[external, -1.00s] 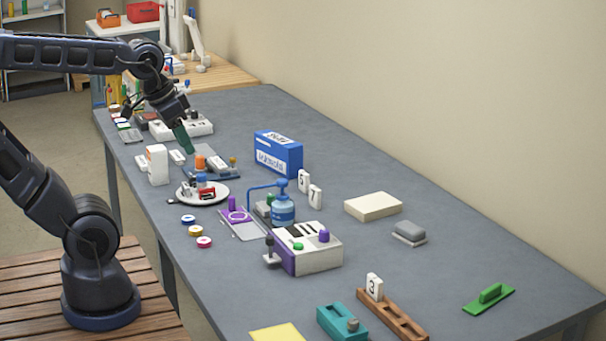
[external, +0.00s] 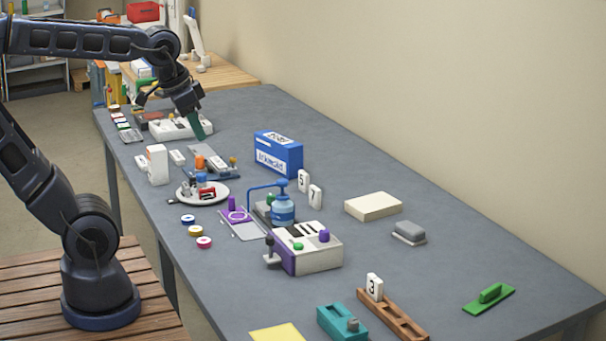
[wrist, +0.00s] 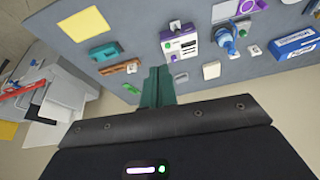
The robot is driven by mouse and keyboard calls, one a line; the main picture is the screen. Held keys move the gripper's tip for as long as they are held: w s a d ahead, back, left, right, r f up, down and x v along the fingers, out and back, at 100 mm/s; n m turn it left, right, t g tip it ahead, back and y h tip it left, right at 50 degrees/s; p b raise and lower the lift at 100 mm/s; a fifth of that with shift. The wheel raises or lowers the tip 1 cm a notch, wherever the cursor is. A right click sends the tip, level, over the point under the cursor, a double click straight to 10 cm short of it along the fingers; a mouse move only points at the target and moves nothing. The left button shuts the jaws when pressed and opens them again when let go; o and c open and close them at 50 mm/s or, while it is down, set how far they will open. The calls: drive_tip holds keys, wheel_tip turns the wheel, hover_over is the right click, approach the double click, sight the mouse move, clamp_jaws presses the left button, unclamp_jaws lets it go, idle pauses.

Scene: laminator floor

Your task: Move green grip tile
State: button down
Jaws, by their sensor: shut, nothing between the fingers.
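The green grip tile (external: 489,298), a flat green plate with a raised grip on top, lies on the grey table (external: 420,280) near its front right corner. In the wrist view a small piece of green (wrist: 131,88) beside my fingers looks like the same tile, partly cut off from sight. My gripper (external: 199,128) has dark green fingers. It is shut and empty, over the far left part of the table near a white device, well away from the tile. The fingers also show in the wrist view (wrist: 157,85).
A brown wooden rack (external: 393,314) with a number tile and a teal block (external: 342,322) stand left of the tile. A grey-topped block (external: 409,232), cream box (external: 373,206) and blue box (external: 278,153) stand farther back. Bare table surrounds the tile.

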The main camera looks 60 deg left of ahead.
drive_tip(key=w+d+r+m, duration=0.1)
drive_tip(key=w+r, duration=0.1)
drive_tip(key=w, duration=0.3)
drive_tip(key=w+d+r+m, duration=0.1)
drive_tip(key=w+d+r, duration=0.1)
drive_tip(key=w, duration=0.3)
drive_tip(key=m+g, duration=0.4)
drive_tip(key=m, duration=0.9)
hover_over(490, 294)
drive_tip(key=s+a, duration=0.1)
drive_tip(key=s, duration=0.1)
wheel_tip(490, 294, down, 21)
drive_tip(key=w+d+f, duration=0.1)
drive_tip(key=d+f, duration=0.1)
drive_tip(key=f, duration=0.4)
drive_tip(key=w+d+f+m, duration=0.1)
drive_tip(key=d+f, duration=0.1)
drive_tip(key=f, duration=0.5)
drive_tip(key=w+d+f+m, duration=0.1)
drive_tip(key=d+f, duration=0.1)
drive_tip(key=f, duration=0.4)
drive_tip(key=shift+d+f, duration=0.15)
drive_tip(key=shift+d, duration=0.05)
drive_tip(key=shift+a, duration=1.15)
drive_tip(key=shift+a+f, duration=0.1)
drive_tip(key=shift+a, duration=0.8)
